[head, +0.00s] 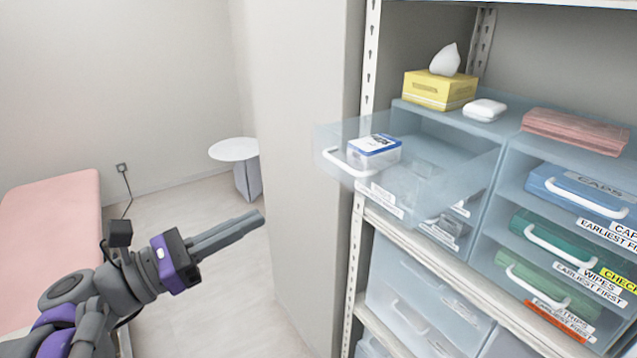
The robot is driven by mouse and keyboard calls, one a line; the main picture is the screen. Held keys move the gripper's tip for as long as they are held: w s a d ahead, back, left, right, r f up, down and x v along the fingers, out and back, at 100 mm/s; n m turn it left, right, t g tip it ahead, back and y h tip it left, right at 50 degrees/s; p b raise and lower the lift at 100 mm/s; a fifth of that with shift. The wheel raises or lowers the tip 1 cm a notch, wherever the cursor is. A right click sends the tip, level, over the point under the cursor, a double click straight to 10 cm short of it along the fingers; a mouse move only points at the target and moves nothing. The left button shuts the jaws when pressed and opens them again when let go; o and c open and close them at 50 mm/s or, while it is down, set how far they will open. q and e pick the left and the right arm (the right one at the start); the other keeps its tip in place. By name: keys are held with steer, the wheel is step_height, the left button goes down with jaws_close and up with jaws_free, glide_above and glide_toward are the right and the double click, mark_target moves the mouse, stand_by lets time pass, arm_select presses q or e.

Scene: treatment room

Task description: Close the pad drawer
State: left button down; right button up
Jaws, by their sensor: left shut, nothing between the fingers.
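A clear, bluish drawer (432,187) on the shelf unit is pulled out, with its front panel and white handle (347,162) sticking out past the shelf edge to the left. The label on it is too small to read, so I cannot tell whether it is the pad drawer. A white and blue box (374,151) sits inside it. My left gripper (262,217) is shut and empty, in free air left of and below the open drawer, apart from it. My right gripper is not in view.
More drawers with white handles, such as the blue one labelled caps (580,190), are closed at the right. A yellow tissue box (440,90) stands on top. A wall pillar (300,120) stands behind my gripper; a small round table (234,149) and pink couch (50,230) are at left.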

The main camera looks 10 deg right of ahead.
arm_select(q)
steer(key=r+x, duration=0.1)
steer(key=x, duration=1.3)
steer(key=shift+r+p, duration=0.35)
steer(key=shift+p, duration=0.05)
steer(key=p, duration=0.5)
glide_above(413, 169)
steer(key=shift+w+d, duration=0.1)
steer(key=shift+r+h, duration=0.15)
steer(key=shift+h, duration=0.15)
